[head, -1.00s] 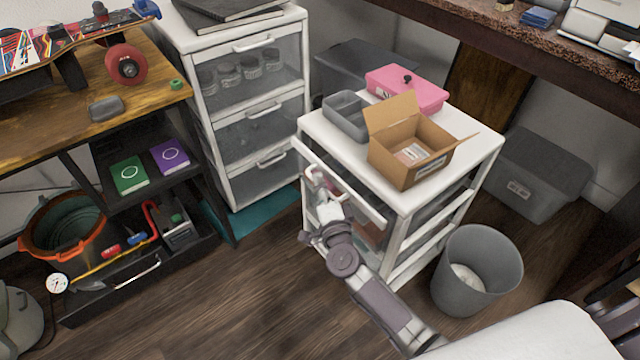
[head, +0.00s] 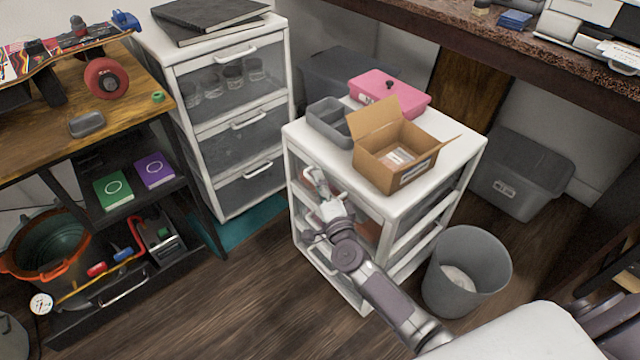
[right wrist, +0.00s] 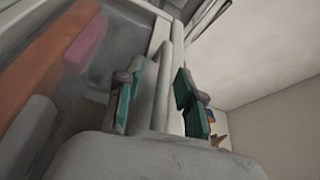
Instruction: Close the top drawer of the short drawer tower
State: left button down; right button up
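The short drawer tower (head: 440,160) is white with clear drawer fronts and stands in the middle of the head view. Its top drawer (head: 300,170) appears flush or nearly flush with the frame; my gripper and arm hide part of its front, so a small gap cannot be ruled out. My right gripper (head: 321,183) is at this drawer's front. In the right wrist view its two teal-padded fingers (right wrist: 160,105) stand apart on either side of a pale bar, probably the handle. Orange and pink things show through the clear front there. My left gripper is not in view.
An open cardboard box (head: 395,165), a grey tray (head: 328,122) and a pink case (head: 390,90) sit on the short tower. A grey bin (head: 466,272) stands close to its right. A taller drawer tower (head: 235,130) stands behind left. The floor (head: 220,290) at front left is clear.

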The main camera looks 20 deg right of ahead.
jog(key=s, duration=1.2)
jog(key=shift+a+f, duration=0.25)
jog(key=shift+f, duration=0.2)
